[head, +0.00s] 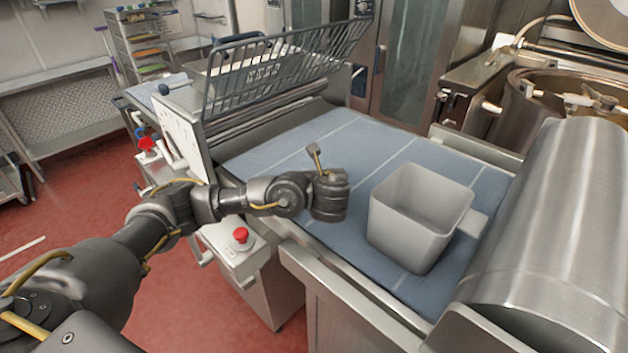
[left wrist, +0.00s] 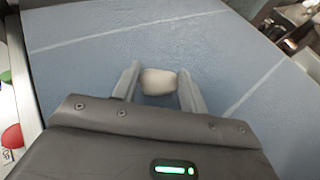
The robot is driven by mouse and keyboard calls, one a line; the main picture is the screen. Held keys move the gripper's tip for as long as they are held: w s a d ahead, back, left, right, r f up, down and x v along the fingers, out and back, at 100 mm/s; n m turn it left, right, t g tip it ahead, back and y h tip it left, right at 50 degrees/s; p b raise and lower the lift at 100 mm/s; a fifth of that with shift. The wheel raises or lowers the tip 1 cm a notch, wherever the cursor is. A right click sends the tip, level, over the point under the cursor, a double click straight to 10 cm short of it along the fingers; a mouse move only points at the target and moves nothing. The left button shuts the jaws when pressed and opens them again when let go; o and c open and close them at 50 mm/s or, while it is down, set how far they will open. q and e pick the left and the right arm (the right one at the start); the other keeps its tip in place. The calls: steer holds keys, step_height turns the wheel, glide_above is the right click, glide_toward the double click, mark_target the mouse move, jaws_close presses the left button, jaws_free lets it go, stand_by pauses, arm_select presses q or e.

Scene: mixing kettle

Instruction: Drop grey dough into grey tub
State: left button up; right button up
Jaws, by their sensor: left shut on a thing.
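The grey tub (head: 408,235) stands upright and open on the blue belt in the head view, to the right of my left arm. I see no dough in the part of its inside that shows. My left gripper (left wrist: 159,76) is shut on the pale grey dough (left wrist: 158,83), a small rounded lump between its two fingers in the left wrist view. In the head view my left wrist is over the belt, left of the tub and apart from it; the fingers and dough are hidden there. My right gripper is not in view.
The blue belt (head: 345,140) has free room behind the tub. A pale block (head: 473,223) touches or adjoins the tub's right side. A large steel cylinder (head: 555,235) is at right, a wire guard (head: 270,75) behind. Red buttons (head: 240,234) sit at the machine's left.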

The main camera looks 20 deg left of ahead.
arm_select(q)
steer(key=s+d+r+m+h+b, duration=0.1)
steer(key=s+m+h, duration=0.1)
steer(key=s+d+r+m+t+h+b, duration=0.1)
steer(key=s+m+h+b, duration=0.1)
steer(key=s+d+m+t+h+b, duration=0.1)
steer(key=s+d+h+b, duration=0.1)
steer(key=shift+s+r+m, duration=0.4)
steer(key=shift+s+r+m+h+b, duration=0.3)
steer(key=shift+s+h, duration=0.15)
steer(key=shift+h, duration=0.15)
steer(key=shift+a, duration=0.15)
